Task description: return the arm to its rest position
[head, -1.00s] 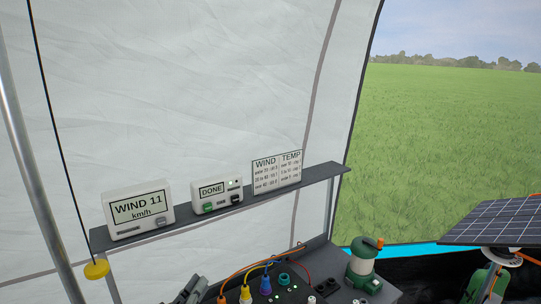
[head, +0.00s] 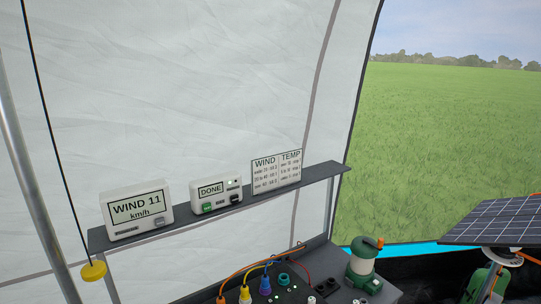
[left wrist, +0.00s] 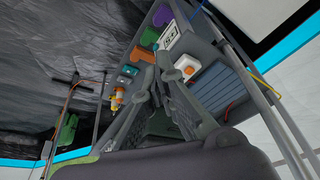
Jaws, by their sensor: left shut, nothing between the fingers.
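My left gripper (left wrist: 157,72) shows in the left wrist view, with its two grey fingers close together and nothing between them. It is out of the head view. Behind the fingers is a grey bench (left wrist: 228,52) with coloured parts on it; I cannot tell how far away it is. My right gripper is in neither view.
In the head view, a dark shelf (head: 240,199) holds a WIND 11 display (head: 137,210), a DONE box (head: 216,195) and a WIND/TEMP card (head: 276,171). A yellow pull knob (head: 94,271) hangs left; a solar panel (head: 495,220) stands right.

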